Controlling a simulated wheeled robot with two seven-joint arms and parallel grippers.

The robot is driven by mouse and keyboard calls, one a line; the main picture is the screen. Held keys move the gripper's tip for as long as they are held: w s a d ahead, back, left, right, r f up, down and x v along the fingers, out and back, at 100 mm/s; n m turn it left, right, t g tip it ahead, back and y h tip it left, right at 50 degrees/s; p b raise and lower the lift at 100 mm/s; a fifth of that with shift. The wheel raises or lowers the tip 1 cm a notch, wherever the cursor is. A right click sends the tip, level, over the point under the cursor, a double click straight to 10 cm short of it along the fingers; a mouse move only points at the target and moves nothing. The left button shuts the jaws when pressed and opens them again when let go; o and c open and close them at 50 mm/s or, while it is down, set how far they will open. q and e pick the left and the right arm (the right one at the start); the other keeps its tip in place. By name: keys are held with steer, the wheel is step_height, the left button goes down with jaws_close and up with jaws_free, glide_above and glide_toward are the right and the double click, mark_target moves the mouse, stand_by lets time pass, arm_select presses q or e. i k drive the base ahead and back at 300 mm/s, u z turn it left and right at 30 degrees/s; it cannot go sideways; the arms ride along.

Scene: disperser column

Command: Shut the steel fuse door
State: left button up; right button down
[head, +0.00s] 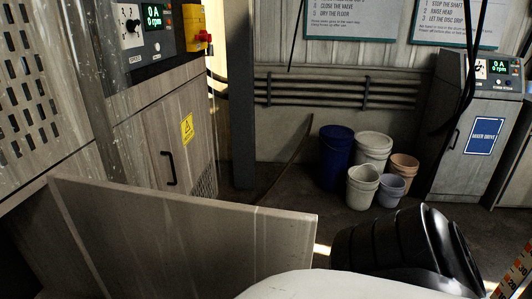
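A flat grey steel panel (190,238), seemingly the fuse door, stands swung out across the lower left foreground. Its top edge runs from the left down to a free corner near the picture's middle. Its lower part runs out of view and no handle shows on the side facing me. Behind it, a steel cabinet (150,130) has a black bar handle (170,168) and a yellow warning sticker (187,128); its front looks closed. Neither of my grippers can be made out, so I cannot tell any contact with the panel.
Several buckets, including a dark blue one (335,158), stand on the floor by the back wall. Another control cabinet (470,145) stands at the right. A dark post (241,95) rises beside the left cabinet. Open floor lies between the panel and the buckets.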

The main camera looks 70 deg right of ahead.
mark_target(142, 244)
steer(key=u, duration=1.35)
steer(key=k, duration=0.8)
steer(key=z, duration=1.75)
steer(key=k, duration=0.2)
steer(key=z, duration=0.4)
